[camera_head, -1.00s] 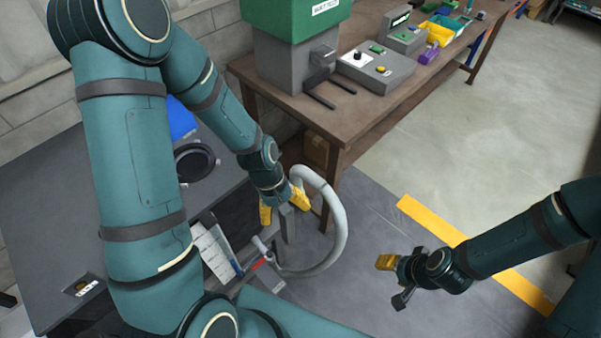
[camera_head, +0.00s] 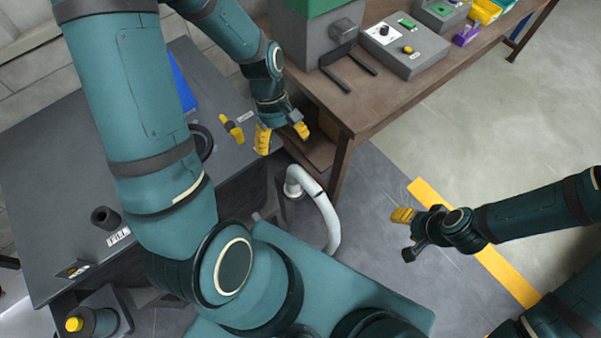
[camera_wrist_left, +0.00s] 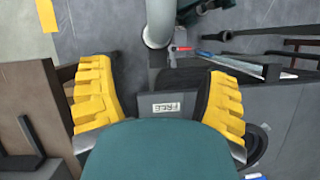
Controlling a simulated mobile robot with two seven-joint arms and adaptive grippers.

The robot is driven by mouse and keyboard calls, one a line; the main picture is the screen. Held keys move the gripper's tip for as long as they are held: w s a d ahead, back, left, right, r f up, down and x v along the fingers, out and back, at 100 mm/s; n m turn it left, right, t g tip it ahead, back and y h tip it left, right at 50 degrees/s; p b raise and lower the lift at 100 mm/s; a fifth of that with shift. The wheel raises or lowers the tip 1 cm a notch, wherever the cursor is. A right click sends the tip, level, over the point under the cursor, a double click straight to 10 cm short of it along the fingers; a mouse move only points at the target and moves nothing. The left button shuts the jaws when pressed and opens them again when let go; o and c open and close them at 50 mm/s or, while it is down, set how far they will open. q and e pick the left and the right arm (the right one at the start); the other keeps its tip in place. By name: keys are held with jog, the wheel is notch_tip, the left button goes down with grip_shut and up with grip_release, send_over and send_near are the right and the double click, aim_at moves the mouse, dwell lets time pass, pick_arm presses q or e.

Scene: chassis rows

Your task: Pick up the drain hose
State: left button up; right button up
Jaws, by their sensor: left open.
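The drain hose (camera_head: 329,220) is a pale grey curved tube in the head view, below my left gripper and beside the workbench leg. It also shows at the top middle of the left wrist view (camera_wrist_left: 159,24), beyond the fingertips. My left gripper (camera_head: 283,138) is open, its yellow fingers apart with nothing between them. In the left wrist view its fingers (camera_wrist_left: 160,82) stand wide, clear of the hose. My right gripper (camera_head: 404,232) is at the right over the floor, away from the hose; its jaw opening is unclear. My left arm may hide part of the hose.
A brown workbench (camera_head: 400,106) with a grey control box (camera_head: 407,50) stands at the upper right. A dark grey table (camera_head: 60,190) with a yellow-handled tool (camera_head: 232,128) is at the left. The floor right of the hose is open, with a yellow stripe (camera_head: 510,274).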

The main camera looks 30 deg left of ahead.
aim_at(292, 176)
pick_arm(q)
jog(key=shift+x, duration=5.7)
jog(key=shift+w+a, duration=0.1)
jog(key=shift+w, duration=0.05)
grip_shut()
